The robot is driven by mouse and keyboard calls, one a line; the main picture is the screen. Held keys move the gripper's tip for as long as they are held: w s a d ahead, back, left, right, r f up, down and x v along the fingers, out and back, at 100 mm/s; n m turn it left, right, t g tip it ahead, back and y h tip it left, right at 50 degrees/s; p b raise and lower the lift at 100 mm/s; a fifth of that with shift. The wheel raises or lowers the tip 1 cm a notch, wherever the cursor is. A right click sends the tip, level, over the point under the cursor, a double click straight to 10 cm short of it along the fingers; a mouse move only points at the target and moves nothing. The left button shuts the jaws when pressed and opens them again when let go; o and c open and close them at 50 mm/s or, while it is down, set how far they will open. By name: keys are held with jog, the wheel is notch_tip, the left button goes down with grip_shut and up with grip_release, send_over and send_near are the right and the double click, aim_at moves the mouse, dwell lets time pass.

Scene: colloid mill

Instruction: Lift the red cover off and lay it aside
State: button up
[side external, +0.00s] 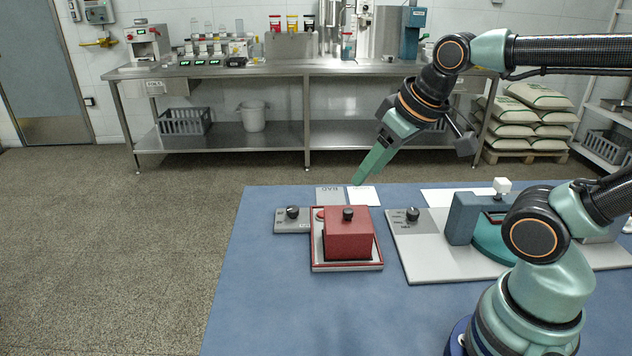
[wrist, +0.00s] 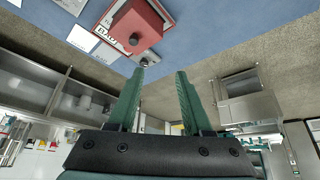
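The red cover (side external: 350,238) is a box with a black knob (side external: 348,213) on top. It sits on a shallow red-rimmed tray (side external: 317,268) on the blue table. In the wrist view the cover (wrist: 128,20) is at the top, left of centre, seen tilted. My gripper (side external: 358,184) points down and to the left, apart from the cover, and appears above and behind it. In the wrist view my gripper (wrist: 160,74) has its two green fingers spread with nothing between them.
A small grey dial box (side external: 291,226) is just left of the tray. A pale panel with a black dial (side external: 413,214) and a machine (side external: 465,216) stand to its right. Grey (side external: 329,195) and white (side external: 363,196) cards lie behind. The blue table (side external: 290,310) is clear in front.

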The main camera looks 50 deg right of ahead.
jog(key=shift+o, duration=0.3)
jog(key=m+g, duration=0.6)
jog(key=m, duration=1.2)
send_over(348, 210)
notch_tip(348, 210, down, 4)
notch_tip(348, 210, down, 11)
jog(key=shift+f, duration=0.2)
grip_shut()
dwell(0.4)
